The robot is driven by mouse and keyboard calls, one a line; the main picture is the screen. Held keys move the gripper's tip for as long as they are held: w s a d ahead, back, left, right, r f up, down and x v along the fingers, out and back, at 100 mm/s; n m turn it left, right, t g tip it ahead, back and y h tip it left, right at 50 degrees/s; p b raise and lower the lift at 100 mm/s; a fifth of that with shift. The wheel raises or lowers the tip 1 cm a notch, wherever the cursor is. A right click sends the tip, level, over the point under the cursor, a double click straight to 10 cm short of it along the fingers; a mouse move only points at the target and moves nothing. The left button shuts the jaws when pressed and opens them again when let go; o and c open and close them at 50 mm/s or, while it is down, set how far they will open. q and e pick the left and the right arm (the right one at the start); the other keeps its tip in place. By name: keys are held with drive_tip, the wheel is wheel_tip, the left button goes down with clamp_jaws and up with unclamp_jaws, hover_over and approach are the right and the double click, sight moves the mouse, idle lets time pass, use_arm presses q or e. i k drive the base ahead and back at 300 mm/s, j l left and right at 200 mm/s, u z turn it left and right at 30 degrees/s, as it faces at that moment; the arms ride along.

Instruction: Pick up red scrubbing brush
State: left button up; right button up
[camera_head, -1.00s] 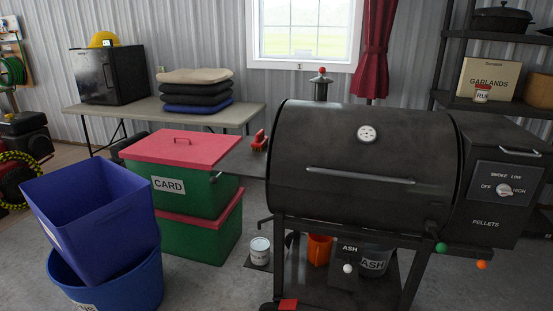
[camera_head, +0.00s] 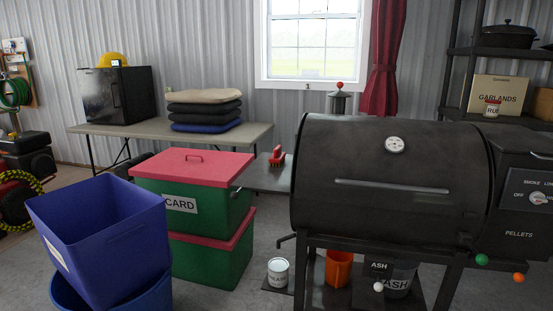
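The red scrubbing brush (camera_head: 277,156) stands on the dark side shelf (camera_head: 262,177) at the left of the black pellet grill (camera_head: 392,176). It is small and its bristles are hard to make out from here. Nothing covers it. Neither of my grippers shows in the head view.
Green bins with red lids (camera_head: 205,210), one labelled CARD, are stacked left of the shelf. A blue square bin (camera_head: 100,232) sits in a round blue tub (camera_head: 150,298) at front left. A white can (camera_head: 278,272) and an orange bucket (camera_head: 338,268) are low by the grill.

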sight(278, 158)
drive_tip(key=i+j+z, duration=0.15)
drive_tip(key=i+z, duration=0.15)
drive_tip(key=i, duration=0.2)
drive_tip(key=i+j+z, duration=0.35)
drive_tip(key=i, duration=0.15)
drive_tip(key=i+j+z, duration=0.3)
drive_tip(key=i, duration=0.15)
